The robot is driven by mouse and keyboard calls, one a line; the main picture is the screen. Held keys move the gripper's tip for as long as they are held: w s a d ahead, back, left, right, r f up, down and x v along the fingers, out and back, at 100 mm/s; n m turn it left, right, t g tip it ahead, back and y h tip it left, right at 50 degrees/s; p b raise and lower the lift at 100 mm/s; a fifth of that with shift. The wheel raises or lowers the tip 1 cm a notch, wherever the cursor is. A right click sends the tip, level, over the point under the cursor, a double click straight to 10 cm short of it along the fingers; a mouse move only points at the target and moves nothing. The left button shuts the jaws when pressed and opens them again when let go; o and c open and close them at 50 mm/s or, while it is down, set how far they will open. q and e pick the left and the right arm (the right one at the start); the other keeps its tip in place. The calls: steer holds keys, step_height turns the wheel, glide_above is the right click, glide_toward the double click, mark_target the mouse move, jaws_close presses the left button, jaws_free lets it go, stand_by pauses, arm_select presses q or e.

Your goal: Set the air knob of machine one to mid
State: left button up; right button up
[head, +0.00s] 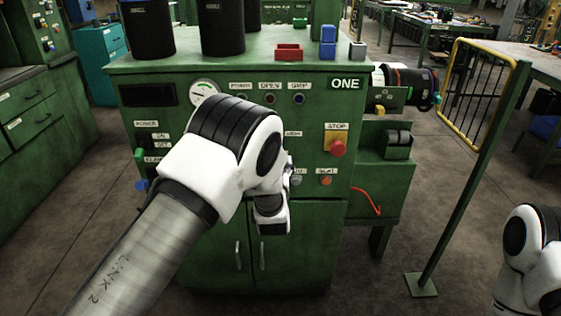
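Machine one (310,120) is the green cabinet in the middle of the head view, with a plate marked ONE (345,84). My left arm (235,150) crosses in front of its panel and covers the middle of it. A small grey knob (296,180) shows just right of my arm, its label partly covered. I cannot tell whether it is the air knob, and no setting can be read. My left gripper is hidden behind my arm or out of frame. Part of my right arm (530,255) shows at the lower right; its gripper is out of frame.
A red stop button (338,148) on a yellow plate and an orange-red button (327,181) sit on the panel's right. A round gauge (204,92) is at the upper left. A yellow-framed barrier (487,90) stands right of the machine.

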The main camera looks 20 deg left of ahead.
arm_select(q)
steer(key=x, duration=0.7)
steer(key=shift+w+p, duration=0.3)
steer(key=shift+p, duration=0.05)
steer(key=shift+s+d+r, duration=0.1)
steer(key=shift+r, duration=0.1)
steer(key=shift+c, duration=0.6)
steer(key=c, duration=1)
